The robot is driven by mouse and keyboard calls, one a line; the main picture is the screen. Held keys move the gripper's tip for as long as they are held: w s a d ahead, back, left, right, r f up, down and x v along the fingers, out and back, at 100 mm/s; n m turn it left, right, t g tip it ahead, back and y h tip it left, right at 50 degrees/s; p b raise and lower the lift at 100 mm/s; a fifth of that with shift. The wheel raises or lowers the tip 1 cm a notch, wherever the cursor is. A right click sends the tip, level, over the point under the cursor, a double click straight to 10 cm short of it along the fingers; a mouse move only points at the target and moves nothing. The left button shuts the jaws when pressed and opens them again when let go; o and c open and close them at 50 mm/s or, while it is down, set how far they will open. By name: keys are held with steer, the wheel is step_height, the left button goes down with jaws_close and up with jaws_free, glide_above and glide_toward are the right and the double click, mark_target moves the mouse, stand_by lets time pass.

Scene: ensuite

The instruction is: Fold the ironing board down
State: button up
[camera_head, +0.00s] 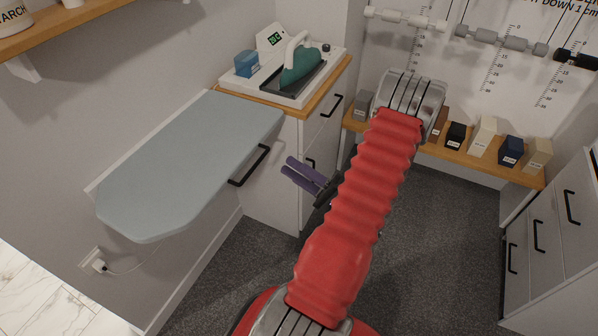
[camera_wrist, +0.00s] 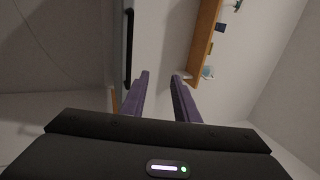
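The ironing board (camera_head: 185,165) is a grey-blue padded panel with a rounded near end. It stands out flat from the left wall. A black bar handle (camera_head: 249,166) is on its right edge. My gripper (camera_head: 289,168), with purple fingers, is to the right of that handle, pointing left towards it, with a gap between. In the wrist view my gripper (camera_wrist: 160,76) shows its two fingers apart with nothing between them. A dark upright bar handle (camera_wrist: 129,47) shows ahead of the left finger; I cannot tell for sure that it is the board's.
A cabinet (camera_head: 275,190) with black handles stands behind the board, with a teal iron (camera_head: 301,66) on a white base on top. A low wooden shelf (camera_head: 465,156) holds several small boxes. Drawers (camera_head: 545,240) stand at right. The dark carpet (camera_head: 230,275) is clear.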

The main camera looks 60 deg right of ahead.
steer(key=shift+s+f, duration=0.25)
steer(key=shift+s, duration=0.15)
steer(key=shift+c, duration=0.3)
